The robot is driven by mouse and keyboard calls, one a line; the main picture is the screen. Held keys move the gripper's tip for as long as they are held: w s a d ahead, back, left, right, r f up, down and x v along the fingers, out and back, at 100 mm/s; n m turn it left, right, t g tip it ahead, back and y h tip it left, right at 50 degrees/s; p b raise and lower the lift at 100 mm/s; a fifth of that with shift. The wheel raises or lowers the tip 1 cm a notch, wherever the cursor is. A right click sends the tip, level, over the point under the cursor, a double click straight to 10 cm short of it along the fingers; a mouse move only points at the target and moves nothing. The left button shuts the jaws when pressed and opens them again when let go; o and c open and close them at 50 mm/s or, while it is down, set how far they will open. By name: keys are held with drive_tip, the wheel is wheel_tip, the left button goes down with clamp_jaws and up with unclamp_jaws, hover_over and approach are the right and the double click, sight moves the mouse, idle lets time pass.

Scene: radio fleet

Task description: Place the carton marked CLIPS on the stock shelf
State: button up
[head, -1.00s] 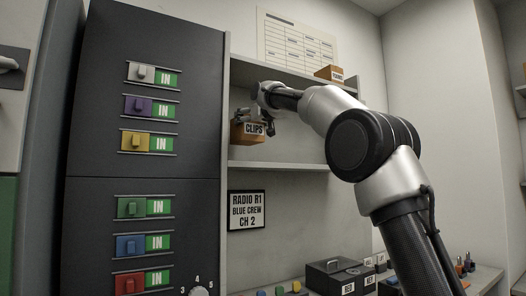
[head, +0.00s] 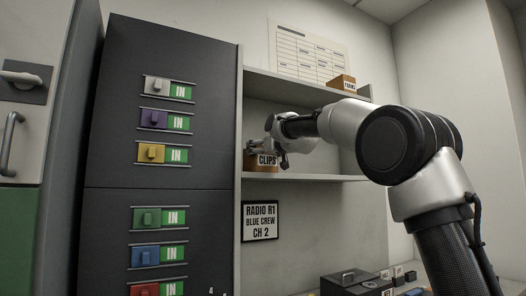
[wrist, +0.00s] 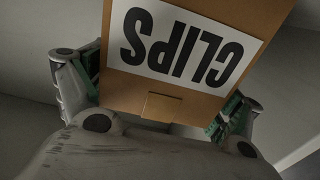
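The carton marked CLIPS (head: 263,161) is a brown box with a white label, upright in the left part of the stock shelf (head: 310,179), at its middle board. Its base is at or just above the board; I cannot tell whether it touches. My gripper (head: 262,148) is at the carton, reaching in from the right. In the wrist view the carton (wrist: 160,98) fills the middle, its label upside down. The green finger pads of my gripper (wrist: 158,95) lie against its two sides. The gripper looks shut on it.
A carton marked FORMS (head: 342,82) sits on the top board at right. A dark cabinet (head: 110,110) with coloured sliders borders the shelf on the left. A black case (head: 348,280) stands on the counter below. The middle board is clear right of the carton.

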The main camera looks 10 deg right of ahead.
idle(0.3)
drive_tip(key=shift+r, duration=0.15)
drive_tip(key=v, duration=1.2)
drive_tip(key=s+d+f+m+g+h, duration=0.1)
drive_tip(key=s+d+f+g, duration=0.3)
drive_tip(key=s+f, duration=0.9)
drive_tip(key=s+d+f+m+g+h, duration=0.1)
drive_tip(key=s+d+f+g, duration=0.3)
drive_tip(key=s+f, duration=1)
drive_tip(key=s+d+f+m+g+h, duration=0.1)
drive_tip(key=s+d+f+g+h, duration=0.2)
drive_tip(key=s+f, duration=1)
drive_tip(key=d+f+g, duration=0.2)
drive_tip(key=d+f, duration=0.1)
drive_tip(key=d, duration=0.2)
drive_tip(key=shift+s+d+m+h, duration=0.25)
drive_tip(key=shift+m+h, duration=0.05)
